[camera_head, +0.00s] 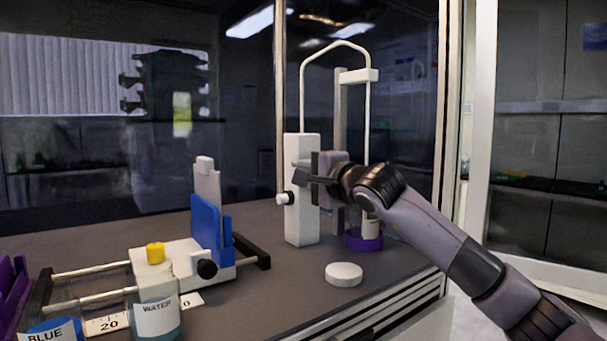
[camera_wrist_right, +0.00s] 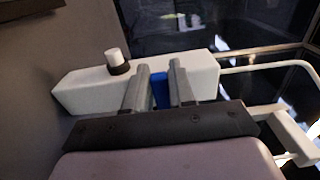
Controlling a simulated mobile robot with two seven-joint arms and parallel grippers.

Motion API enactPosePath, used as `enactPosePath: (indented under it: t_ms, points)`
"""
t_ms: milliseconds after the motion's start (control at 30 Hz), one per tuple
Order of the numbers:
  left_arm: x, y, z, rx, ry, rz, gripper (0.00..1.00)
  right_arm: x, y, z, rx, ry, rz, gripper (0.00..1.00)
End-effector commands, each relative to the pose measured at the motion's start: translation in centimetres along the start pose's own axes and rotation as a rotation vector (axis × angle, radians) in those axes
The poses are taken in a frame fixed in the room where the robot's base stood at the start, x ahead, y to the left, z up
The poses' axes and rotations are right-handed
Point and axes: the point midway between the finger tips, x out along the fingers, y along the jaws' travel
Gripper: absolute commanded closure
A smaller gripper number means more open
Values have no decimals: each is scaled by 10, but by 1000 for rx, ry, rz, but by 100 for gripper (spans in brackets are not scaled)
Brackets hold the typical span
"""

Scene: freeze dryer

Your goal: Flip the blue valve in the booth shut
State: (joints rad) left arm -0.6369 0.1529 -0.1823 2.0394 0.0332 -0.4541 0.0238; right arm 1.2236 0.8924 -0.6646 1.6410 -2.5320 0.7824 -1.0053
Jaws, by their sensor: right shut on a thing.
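The blue valve (camera_wrist_right: 161,90) shows between the two fingers of my right gripper (camera_wrist_right: 161,82) in the right wrist view. It sits on the face of a white upright box (camera_head: 302,222), which also fills the middle of the wrist view (camera_wrist_right: 85,90). My right gripper (camera_head: 305,174) is at the upper part of this box in the head view and is shut on the valve. In the head view the valve is hidden behind the gripper. My left gripper is not in view.
A white knob (camera_head: 284,198) with a black collar sticks out of the box's left side. A purple holder (camera_head: 363,242) stands behind my right arm, and a white round lid (camera_head: 343,274) lies in front. A blue-and-white slider device (camera_head: 206,225) and a water bottle (camera_head: 156,308) stand left.

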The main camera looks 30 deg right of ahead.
Motion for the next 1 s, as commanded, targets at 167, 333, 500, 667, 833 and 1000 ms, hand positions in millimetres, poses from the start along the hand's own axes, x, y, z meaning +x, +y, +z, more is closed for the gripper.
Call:
enactPosePath:
  t_ms: [167,333,500,667,833,1000]
  points:
    - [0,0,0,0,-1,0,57,0,1,1,-4,-2,2,100]
    - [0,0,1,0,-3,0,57,0,1,1,-3,-1,2,55]
    - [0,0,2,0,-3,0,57,0,1,0,-2,0,1,55]
    - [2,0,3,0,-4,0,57,-6,2,0,-2,0,1,55]
    - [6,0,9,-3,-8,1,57,-26,3,0,-6,2,0,55]
    - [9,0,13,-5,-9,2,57,-49,3,0,-6,1,1,55]
